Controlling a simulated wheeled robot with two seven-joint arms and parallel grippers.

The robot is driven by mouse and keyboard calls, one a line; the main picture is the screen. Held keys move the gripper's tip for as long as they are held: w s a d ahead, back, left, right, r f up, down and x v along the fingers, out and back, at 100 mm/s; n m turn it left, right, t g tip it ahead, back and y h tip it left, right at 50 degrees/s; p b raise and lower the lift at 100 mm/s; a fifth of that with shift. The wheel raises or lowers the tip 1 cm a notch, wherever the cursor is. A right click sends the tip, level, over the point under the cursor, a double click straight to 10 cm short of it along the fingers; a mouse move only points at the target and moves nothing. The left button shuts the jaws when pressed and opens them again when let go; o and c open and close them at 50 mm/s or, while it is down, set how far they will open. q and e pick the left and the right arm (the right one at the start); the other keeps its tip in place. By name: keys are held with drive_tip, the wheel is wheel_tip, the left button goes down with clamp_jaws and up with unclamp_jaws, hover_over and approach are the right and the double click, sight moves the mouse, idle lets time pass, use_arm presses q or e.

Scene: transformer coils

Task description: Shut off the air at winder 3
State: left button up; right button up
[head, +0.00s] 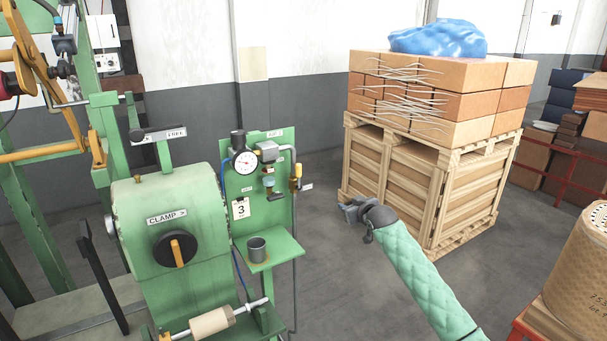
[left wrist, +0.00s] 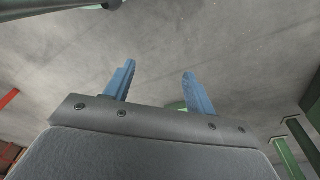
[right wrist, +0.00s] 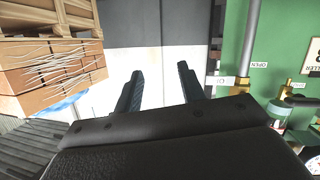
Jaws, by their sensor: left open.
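A green panel (head: 282,141) with a "3" card (head: 240,209) carries a round gauge (head: 245,161), grey air fittings (head: 268,152) and a pipe. A small yellow-and-brass valve (head: 297,176) sits on the pipe at the panel's right edge. In the right wrist view, the panel (right wrist: 290,25), an "OPEN" label (right wrist: 260,65) and brass fittings (right wrist: 238,91) show at the right. My right gripper (head: 350,207) is right of the panel, apart from the valve; its fingers (right wrist: 160,70) are spread and empty. My left gripper (left wrist: 155,70) is open and empty over the floor, outside the head view.
A green winder housing with a CLAMP knob (head: 175,249) stands left of the panel. A cup (head: 256,249) sits on the shelf (head: 276,245) below. A wooden crate (head: 420,185) bearing boxes stands behind my right arm. A drum (head: 585,265) is at the right.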

wheel_tip(320, 180, up, 7)
drive_tip(key=a+y, duration=0.2)
drive_tip(key=a, duration=0.1)
drive_tip(key=n+y, duration=0.2)
drive_tip(key=y, duration=0.3)
approach(299, 177)
wheel_tip(299, 177, up, 2)
use_arm(q)
wheel_tip(299, 177, down, 5)
drive_tip(key=s+a+p, duration=0.2)
drive_tip(key=p, duration=0.1)
drive_tip(key=shift+s+a+f, duration=0.15)
drive_tip(key=shift+a, duration=0.25)
use_arm(e)
drive_tip(key=x, duration=0.8)
drive_tip(key=shift+w, duration=0.3)
drive_tip(key=shift+c, duration=0.4)
clamp_jaws()
